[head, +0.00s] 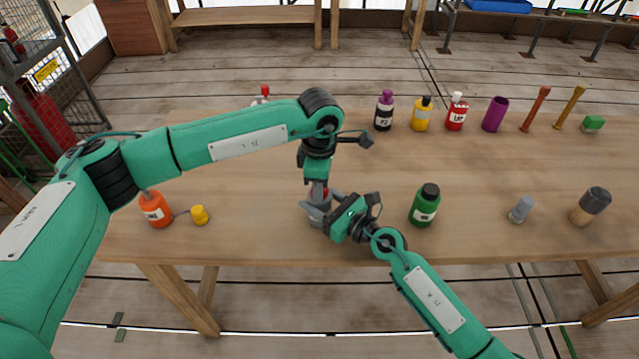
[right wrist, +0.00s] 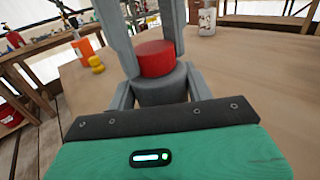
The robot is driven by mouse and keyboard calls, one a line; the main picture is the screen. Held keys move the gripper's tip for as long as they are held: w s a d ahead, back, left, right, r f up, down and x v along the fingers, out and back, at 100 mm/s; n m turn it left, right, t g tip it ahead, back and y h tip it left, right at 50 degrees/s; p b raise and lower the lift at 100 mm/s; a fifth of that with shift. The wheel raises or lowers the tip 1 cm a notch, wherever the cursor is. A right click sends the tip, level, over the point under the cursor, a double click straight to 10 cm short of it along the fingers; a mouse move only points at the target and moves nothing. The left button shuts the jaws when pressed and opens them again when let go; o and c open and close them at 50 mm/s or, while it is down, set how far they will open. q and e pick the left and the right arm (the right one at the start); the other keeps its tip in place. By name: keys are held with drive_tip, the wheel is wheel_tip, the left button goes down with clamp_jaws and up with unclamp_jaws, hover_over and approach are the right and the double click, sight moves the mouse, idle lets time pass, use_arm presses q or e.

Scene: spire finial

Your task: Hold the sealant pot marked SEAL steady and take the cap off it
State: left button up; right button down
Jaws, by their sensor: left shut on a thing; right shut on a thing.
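The pot is a grey pot (head: 317,219) with a red cap, upright near the front middle of the table; it also shows in the right wrist view (right wrist: 162,90). No SEAL marking can be read on it from here. My right gripper (head: 322,212) is shut on the grey body from the front right, with a finger on each side. My left gripper (head: 320,189) points down from above and is shut on the red cap (right wrist: 155,58), a finger on each side. The cap sits on or just above the pot's top; I cannot tell whether it is loose.
A green bottle (head: 425,208) stands just right of my right gripper. A grey piece (head: 520,210) and dark-topped piece (head: 592,203) are farther right. Several bottles, including a yellow one (head: 421,116), line the back.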

use_arm(q)
drive_tip(key=n, duration=2.2)
drive_tip(key=shift+r+n, duration=0.1)
drive_tip(key=shift+n, duration=0.2)
drive_tip(key=shift+r, duration=0.15)
drive_tip(key=shift+r, duration=0.95)
drive_tip(key=shift+r, duration=0.1)
